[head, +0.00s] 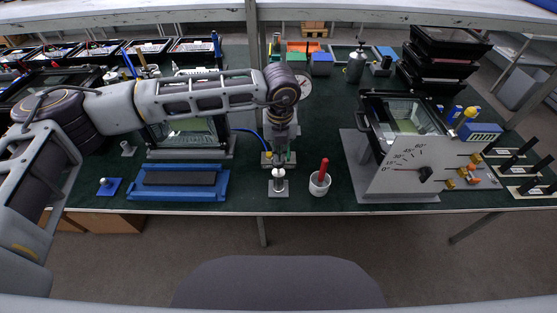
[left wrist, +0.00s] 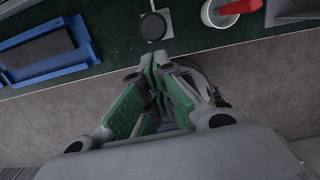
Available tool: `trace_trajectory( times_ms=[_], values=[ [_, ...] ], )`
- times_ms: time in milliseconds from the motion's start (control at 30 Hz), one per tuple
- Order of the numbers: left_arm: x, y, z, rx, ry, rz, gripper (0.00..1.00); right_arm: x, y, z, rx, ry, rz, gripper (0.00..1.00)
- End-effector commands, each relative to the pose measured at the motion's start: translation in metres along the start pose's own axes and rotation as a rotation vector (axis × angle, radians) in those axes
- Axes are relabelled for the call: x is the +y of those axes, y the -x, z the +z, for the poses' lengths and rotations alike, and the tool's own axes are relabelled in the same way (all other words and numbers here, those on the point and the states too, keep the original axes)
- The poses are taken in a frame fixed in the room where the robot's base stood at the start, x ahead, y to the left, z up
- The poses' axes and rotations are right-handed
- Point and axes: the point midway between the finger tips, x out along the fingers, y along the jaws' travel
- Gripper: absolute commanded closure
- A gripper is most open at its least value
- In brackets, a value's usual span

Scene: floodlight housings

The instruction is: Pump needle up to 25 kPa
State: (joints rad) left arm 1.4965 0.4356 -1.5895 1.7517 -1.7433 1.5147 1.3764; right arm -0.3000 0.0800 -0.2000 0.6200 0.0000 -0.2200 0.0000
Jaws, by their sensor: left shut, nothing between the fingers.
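A small pump-like post with a pale plunger (head: 278,178) stands on a grey plate near the front edge. Its round dark top (left wrist: 152,27) shows in the left wrist view. My left gripper (head: 279,160) points down just above or behind this post, shut and empty. Its green-padded fingers (left wrist: 158,66) are together, apart from the knob in the wrist view. My right gripper is not in view.
A white cup (head: 319,184) with a red-handled tool stands right of the post. A blue cradle (head: 178,182) with a dark pad lies to the left. A round gauge (head: 304,87) is partly behind my arm. Bench front between cup and panel is clear.

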Motion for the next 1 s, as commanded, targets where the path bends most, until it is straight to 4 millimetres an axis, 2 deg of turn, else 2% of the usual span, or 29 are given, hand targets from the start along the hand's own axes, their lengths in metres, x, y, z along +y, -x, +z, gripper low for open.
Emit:
trace_trajectory(
  times_ms=[233,1000],
  values=[
    [0.0002,0.0137,0.0002,-0.001,0.001,0.0,1.0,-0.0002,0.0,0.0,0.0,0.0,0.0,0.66],
    [0.0001,0.0139,0.0,0.0,0.0,0.0,1.0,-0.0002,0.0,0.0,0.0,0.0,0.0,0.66]
  ],
)
